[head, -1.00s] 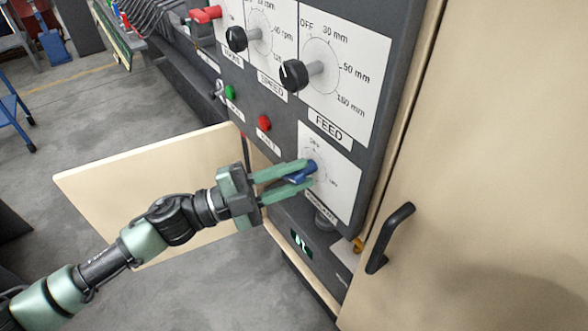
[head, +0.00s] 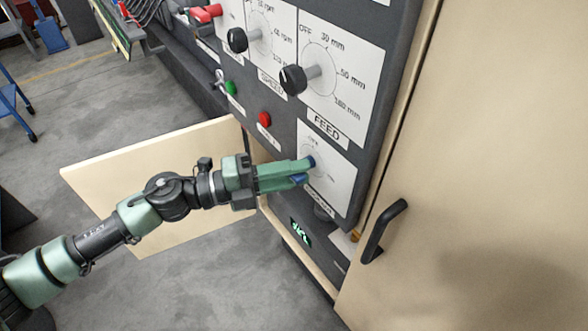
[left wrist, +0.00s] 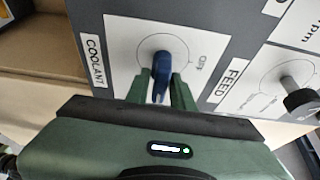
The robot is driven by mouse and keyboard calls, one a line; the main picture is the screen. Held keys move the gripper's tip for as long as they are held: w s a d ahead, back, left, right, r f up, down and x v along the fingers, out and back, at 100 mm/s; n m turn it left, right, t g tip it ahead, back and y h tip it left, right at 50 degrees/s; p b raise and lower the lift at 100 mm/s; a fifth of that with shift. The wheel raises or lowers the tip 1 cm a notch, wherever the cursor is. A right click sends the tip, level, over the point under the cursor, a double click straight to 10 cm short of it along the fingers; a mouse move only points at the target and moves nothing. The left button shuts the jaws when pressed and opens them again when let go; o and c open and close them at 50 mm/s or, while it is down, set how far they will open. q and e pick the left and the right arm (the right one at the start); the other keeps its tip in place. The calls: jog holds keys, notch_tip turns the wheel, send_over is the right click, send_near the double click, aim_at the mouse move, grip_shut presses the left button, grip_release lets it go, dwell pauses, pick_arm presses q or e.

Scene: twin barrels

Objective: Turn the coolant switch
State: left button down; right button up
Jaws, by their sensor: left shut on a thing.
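The coolant switch is a blue knob (head: 309,162) on a white plate (head: 340,185) low on the dark machine panel, below the FEED dial. In the left wrist view the blue knob (left wrist: 162,70) stands in front of the plate, with the COOLANT label (left wrist: 95,60) to its left and OFF printed to its right. My left gripper (head: 302,171) has its green fingers on both sides of the knob, shut on it. The fingers hide part of the knob and the plate's lower left. My right gripper is not in view.
Above are the black FEED knob (head: 293,79), a black speed knob (head: 237,40), a red button (head: 265,119) and a green button (head: 231,88). An open beige door (head: 150,170) is behind my left arm. A beige panel with a black handle (head: 384,230) is at right.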

pick_arm(q)
jog(key=shift+f, duration=0.1)
jog(key=c, duration=1.4)
grip_release()
jog(key=shift+a, duration=0.15)
jog(key=shift+s+a, duration=0.1)
jog(key=shift+a, duration=0.25)
jog(key=b+v, duration=0.3)
jog(key=v, duration=0.4)
